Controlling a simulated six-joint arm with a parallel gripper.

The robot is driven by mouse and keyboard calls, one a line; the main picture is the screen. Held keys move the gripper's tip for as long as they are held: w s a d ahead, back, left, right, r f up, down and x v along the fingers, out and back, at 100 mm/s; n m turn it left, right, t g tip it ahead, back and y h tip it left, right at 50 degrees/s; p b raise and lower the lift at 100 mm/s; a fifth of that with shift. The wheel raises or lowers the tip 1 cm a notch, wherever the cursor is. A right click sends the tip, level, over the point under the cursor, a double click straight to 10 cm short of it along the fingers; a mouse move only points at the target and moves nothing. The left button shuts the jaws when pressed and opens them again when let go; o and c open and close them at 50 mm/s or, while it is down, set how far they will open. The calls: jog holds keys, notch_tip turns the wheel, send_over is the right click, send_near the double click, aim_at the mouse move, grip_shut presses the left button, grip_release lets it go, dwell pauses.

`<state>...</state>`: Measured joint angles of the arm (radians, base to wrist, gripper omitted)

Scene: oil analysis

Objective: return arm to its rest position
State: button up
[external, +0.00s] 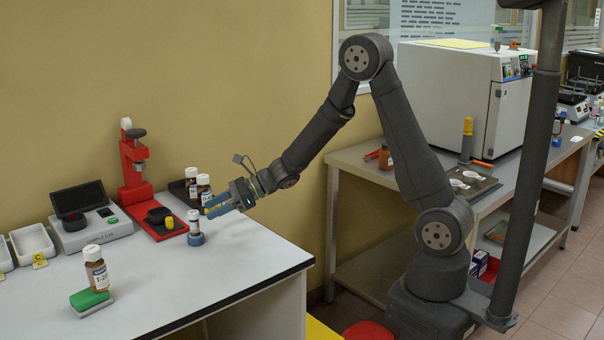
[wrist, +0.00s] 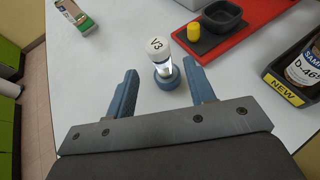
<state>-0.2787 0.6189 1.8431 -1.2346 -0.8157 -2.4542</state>
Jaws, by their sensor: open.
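My gripper (external: 218,205) is open, with blue fingers, low over the white table at the end of my outstretched arm. In the wrist view my gripper (wrist: 163,92) has its fingers apart on either side of a small clear vial (wrist: 163,70) with a white cap marked V3. The vial stands upright in a round blue holder (wrist: 166,80) on the table. No finger appears to touch the vial. In the external view the vial (external: 194,224) and its blue holder (external: 196,240) stand just left of the fingertips.
A red press (external: 134,165) on a red base stands behind the vial, with a yellow cap (external: 169,222) and dark dish. Brown bottles stand in a black tray (wrist: 290,87) marked NEW. Another brown bottle (external: 97,270) stands on a green-topped block. The table's front right is clear.

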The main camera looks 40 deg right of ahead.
aim_at(190, 212)
jog(key=x, duration=0.7)
jog(key=shift+s+f, duration=0.1)
jog(key=shift+f, duration=0.05)
notch_tip(190, 212, up, 3)
jog(key=shift+d+f, duration=0.1)
jog(key=shift+f, duration=0.15)
jog(key=shift+r, duration=0.8)
jog(key=shift+f, duration=0.15)
